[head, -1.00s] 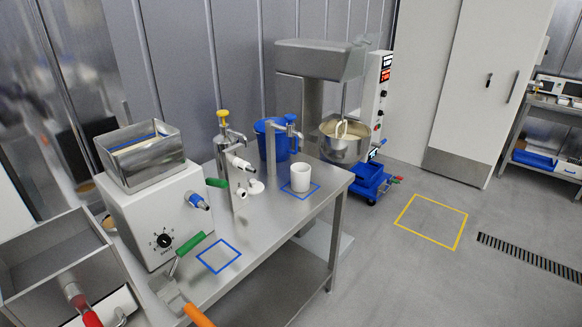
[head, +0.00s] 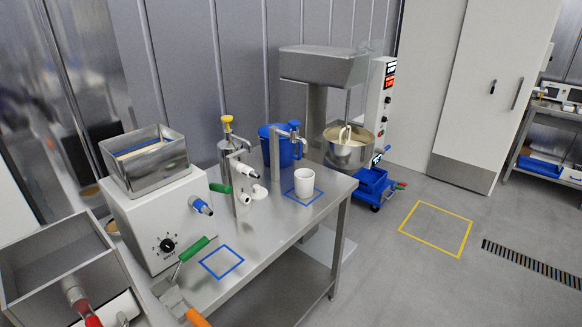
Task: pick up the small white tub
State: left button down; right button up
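The small white tub (head: 304,183) stands upright on the steel table (head: 285,245), inside a blue outlined square near the table's far right corner. It is beside a steel dispenser post with a blue tap. Neither of my grippers shows in the head view, so I cannot see how they stand.
A white machine with a steel hopper (head: 157,225) stands on the table's left. An empty blue square (head: 221,262) lies nearer. A mixer (head: 347,150) stands beyond.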

aim_at(304, 184)
jog(key=i+l+u, duration=0.1)
jog(key=u, duration=0.25)
jog(key=l+u, duration=0.15)
jog(key=u, duration=0.25)
jog(key=i+l+u, duration=0.1)
jog(key=u, duration=0.25)
jog(key=i+l+u, duration=0.1)
jog(key=l+u, duration=0.15)
jog(key=l, duration=0.3)
jog(key=l+u, duration=0.25)
jog(key=l, duration=1)
jog(key=i+l+u, duration=0.1)
jog(key=l, duration=0.6)
